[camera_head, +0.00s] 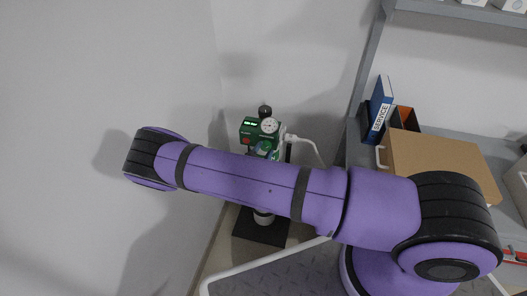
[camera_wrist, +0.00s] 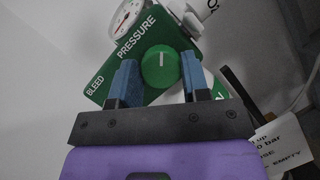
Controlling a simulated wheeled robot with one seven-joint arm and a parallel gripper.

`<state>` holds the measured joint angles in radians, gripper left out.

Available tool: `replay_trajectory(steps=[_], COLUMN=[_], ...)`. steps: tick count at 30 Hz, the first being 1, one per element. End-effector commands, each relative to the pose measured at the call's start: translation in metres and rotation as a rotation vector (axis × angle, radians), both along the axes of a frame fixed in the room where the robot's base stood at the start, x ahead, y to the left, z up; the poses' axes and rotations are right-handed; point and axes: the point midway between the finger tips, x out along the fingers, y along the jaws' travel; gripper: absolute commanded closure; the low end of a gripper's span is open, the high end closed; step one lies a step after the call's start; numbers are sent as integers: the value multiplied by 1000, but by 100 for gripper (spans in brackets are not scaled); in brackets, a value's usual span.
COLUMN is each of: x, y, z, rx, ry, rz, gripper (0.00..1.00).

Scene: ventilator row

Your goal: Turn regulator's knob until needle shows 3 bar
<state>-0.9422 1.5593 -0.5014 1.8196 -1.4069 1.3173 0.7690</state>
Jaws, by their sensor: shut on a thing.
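The regulator's green round knob (camera_wrist: 160,66), with a white mark pointing up in the picture, sits on a green panel (camera_wrist: 112,72) lettered PRESSURE and BLEED. My gripper (camera_wrist: 158,72) has its blue-padded fingers on either side of the knob and is shut on it. The white-faced gauge (camera_wrist: 127,16) is at the top left of the wrist view, partly cut off; its needle reading is too small to tell. The gauge also shows in the head view (camera_head: 269,125) on the green unit (camera_head: 247,130). My arm hides the unit's lower part there.
The unit stands on a dark base (camera_head: 250,229) near the wall corner. A white hose (camera_head: 303,139) runs off to its right. A shelf at right holds a blue SERVICE binder (camera_head: 379,108) and a cardboard box (camera_head: 437,160). A printed tag (camera_wrist: 279,148) hangs at lower right in the wrist view.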

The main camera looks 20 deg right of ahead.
Motion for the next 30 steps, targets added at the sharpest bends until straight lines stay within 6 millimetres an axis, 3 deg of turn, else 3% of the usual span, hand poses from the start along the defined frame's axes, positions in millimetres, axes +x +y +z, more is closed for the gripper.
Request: replay_trajectory(steps=[18,30], x=[-1,-1], y=[0,0], z=[1,0], rx=[457,612], ry=[-301,-403], rz=[-4,-3], gripper=[81,81])
